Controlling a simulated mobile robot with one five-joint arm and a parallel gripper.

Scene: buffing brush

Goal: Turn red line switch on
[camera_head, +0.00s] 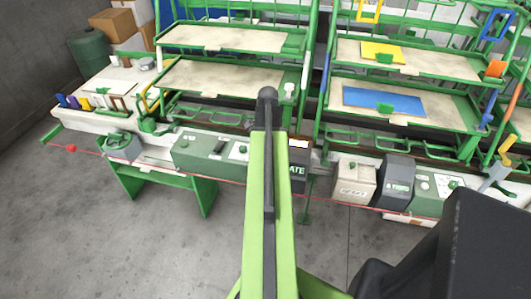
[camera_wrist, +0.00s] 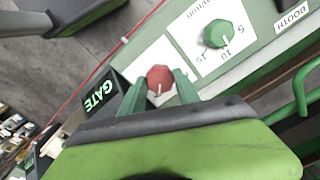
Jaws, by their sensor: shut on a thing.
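A red faceted knob (camera_wrist: 158,78) sits on a white plate on the grey-green control panel in the wrist view. I take it to be the red line switch; its label is not readable. My gripper (camera_wrist: 161,75) has its two dark green fingers on either side of the knob and is shut on it. A pale mark shows on the knob's near edge. In the head view, my light green arm hides the knob and my fingers.
A green dial (camera_wrist: 217,34) marked 5, 10, 15 is beside the red knob. A dark GATE box (camera_wrist: 97,97) stands close on the other side. A thin red line with a red ball (camera_head: 71,148) runs along the bench front. Open floor (camera_head: 100,230) lies before it.

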